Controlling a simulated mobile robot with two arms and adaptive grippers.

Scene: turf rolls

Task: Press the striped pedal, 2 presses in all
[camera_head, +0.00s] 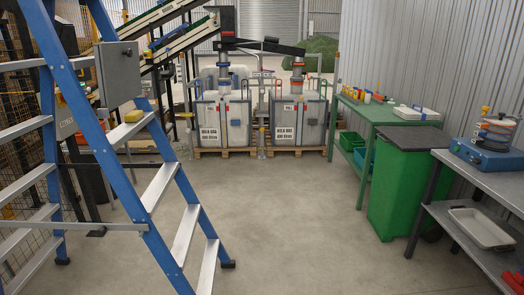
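I cannot make out a striped pedal anywhere in the head view. Neither of my grippers shows in this view. A grey box (117,73) is mounted by the blue ladder at the left. The lower floor behind the ladder is partly hidden by its rails and steps.
A blue stepladder (75,112) stands close at the left. White bulk containers (222,122) on pallets stand at the back. A green bench (375,122), a green bin (402,185) and a grey table (492,185) line the right. The concrete floor (290,215) between is clear.

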